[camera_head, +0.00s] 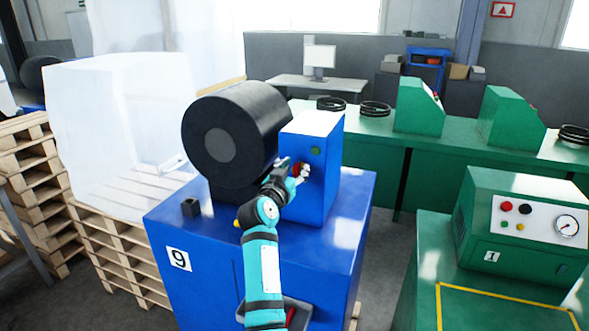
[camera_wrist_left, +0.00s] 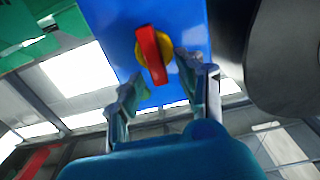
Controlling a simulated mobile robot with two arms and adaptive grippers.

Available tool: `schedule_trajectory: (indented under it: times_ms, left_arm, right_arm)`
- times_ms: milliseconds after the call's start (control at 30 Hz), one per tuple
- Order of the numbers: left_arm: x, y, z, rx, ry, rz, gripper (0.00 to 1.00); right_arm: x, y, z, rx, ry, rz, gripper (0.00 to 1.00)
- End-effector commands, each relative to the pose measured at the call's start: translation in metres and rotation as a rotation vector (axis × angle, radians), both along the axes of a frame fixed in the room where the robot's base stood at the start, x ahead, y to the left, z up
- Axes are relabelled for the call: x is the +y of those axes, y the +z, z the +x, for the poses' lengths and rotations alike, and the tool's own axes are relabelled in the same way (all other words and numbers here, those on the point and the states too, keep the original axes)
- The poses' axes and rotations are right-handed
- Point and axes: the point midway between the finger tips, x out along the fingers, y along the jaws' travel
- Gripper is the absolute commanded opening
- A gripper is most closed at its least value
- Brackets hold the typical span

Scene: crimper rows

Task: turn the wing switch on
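The wing switch (camera_wrist_left: 151,52) is a red bar on a yellow round base, on the face of a blue box (camera_head: 312,129) on the blue machine (camera_head: 340,235) numbered 9. In the left wrist view the bar stands nearly upright, slightly tilted. My left gripper (camera_wrist_left: 163,75) is open, with its two fingers apart and the switch showing between and just beyond their tips. I cannot tell if they touch it. In the head view the left gripper (camera_head: 299,174) is at the box face and partly covers the switch. My right gripper is out of view.
A large black roll (camera_head: 232,140) sits left of the blue box. A green button (camera_head: 316,151) is above the switch. A green machine (camera_head: 524,225) numbered 1 stands at right. Wooden pallets (camera_head: 118,245) and a wrapped load (camera_head: 125,120) stand at left.

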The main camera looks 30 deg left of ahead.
Motion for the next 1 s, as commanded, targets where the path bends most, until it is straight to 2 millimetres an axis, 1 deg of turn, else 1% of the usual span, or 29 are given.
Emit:
schedule_trajectory:
  times_ms: [133, 400, 433, 767, 1000]
  left_arm:
    - [0.0001, -0.0001, -0.0002, 0.000, 0.000, 0.000, 0.37]
    - [0.0000, -0.0003, -0.0004, 0.000, 0.000, 0.000, 0.02]
    - [0.0000, -0.0002, -0.0004, 0.000, 0.000, 0.000, 0.00]
    - [-0.0003, -0.0006, -0.0004, 0.005, 0.000, 0.018, 0.00]
    - [-0.0026, -0.0016, 0.0001, 0.031, -0.001, 0.122, 0.00]
  right_arm:
    - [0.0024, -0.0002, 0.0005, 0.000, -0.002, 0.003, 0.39]
    - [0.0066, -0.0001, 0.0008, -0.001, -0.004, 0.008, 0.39]
    - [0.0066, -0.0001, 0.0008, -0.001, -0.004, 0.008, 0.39]
    - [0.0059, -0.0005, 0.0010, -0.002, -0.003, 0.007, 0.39]
    - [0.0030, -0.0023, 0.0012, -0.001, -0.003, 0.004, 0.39]
